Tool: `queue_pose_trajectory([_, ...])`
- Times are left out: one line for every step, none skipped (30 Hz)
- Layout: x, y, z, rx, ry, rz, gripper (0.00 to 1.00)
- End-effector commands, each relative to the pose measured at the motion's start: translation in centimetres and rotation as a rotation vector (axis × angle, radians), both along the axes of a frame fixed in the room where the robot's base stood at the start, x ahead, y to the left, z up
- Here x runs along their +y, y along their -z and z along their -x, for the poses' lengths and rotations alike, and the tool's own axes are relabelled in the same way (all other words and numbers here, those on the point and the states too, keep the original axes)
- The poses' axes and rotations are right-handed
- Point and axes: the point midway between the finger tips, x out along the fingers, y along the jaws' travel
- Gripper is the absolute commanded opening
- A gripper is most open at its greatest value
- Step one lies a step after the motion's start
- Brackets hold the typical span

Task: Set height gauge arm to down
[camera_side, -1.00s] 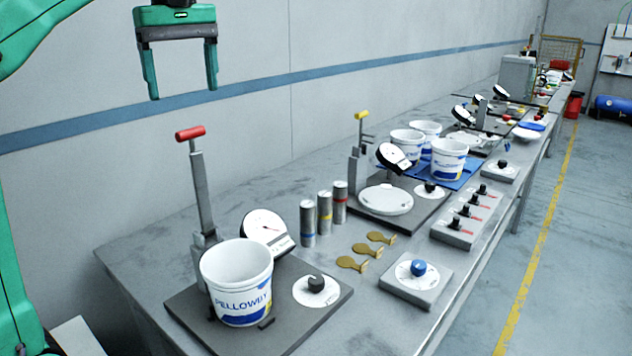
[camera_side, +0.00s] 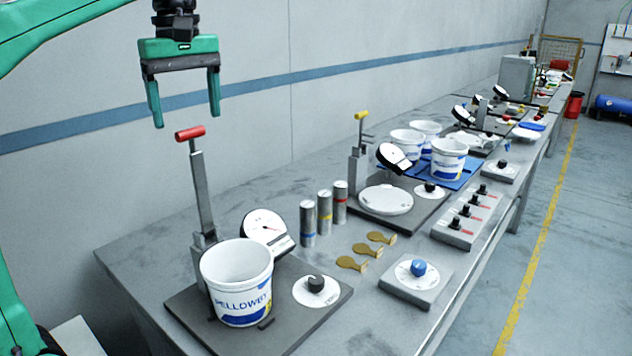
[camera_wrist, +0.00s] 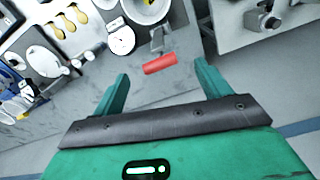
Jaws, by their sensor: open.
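The near height gauge has a grey upright arm topped by a red handle (camera_side: 190,133), standing at the back left of a dark base plate (camera_side: 300,325). The red handle also shows in the wrist view (camera_wrist: 159,64), ahead of the jaws and between their lines. My gripper (camera_side: 187,120) is open and empty, with its green fingers just above the red handle and apart from it. In the wrist view my gripper (camera_wrist: 160,82) shows both fingers spread wide. A second gauge with a yellow handle (camera_side: 361,115) stands farther along the bench.
A white bucket (camera_side: 238,282), a dial (camera_side: 267,228) and a black knob (camera_side: 316,284) sit on the near base. Several cylinders, brass tags (camera_side: 365,250) and a blue knob (camera_side: 418,268) stand to the right. More buckets and gauges line the bench beyond. The air around the gripper is clear.

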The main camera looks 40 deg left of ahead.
Motion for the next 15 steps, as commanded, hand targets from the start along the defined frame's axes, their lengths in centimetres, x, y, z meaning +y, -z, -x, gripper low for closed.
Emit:
queue_pose_trajectory([0.0,0.4,0.0,0.0,0.0,0.0,0.76])
queue_pose_trajectory([0.0,0.7,0.1,0.001,0.0,0.0,0.76])
queue_pose_trajectory([0.0,1.0,0.1,0.001,0.0,0.0,0.76])
queue_pose_trajectory([0.0,1.3,0.1,0.0,0.0,0.0,0.76])
queue_pose_trajectory([0.0,1.6,0.1,0.0,0.0,0.0,0.76])
queue_pose_trajectory([0.0,2.0,0.1,0.001,0.0,0.0,0.76])
queue_pose_trajectory([0.0,2.4,0.1,0.001,0.0,0.0,0.76])
queue_pose_trajectory([0.0,2.7,0.1,0.0,0.0,0.0,0.76])
queue_pose_trajectory([0.0,3.1,0.1,0.002,0.0,0.001,0.76])
queue_pose_trajectory([0.0,3.4,0.1,0.001,0.0,0.0,0.76])
queue_pose_trajectory([0.0,3.7,0.1,0.0,0.0,0.0,0.76])
queue_pose_trajectory([0.0,4.0,0.1,0.001,0.0,0.0,0.76])
queue_pose_trajectory([0.0,4.3,0.1,0.0,0.0,0.0,0.76])
queue_pose_trajectory([0.0,4.6,0.1,0.0,0.0,0.0,0.76])
queue_pose_trajectory([0.0,4.9,0.1,0.0,0.0,0.0,0.76])
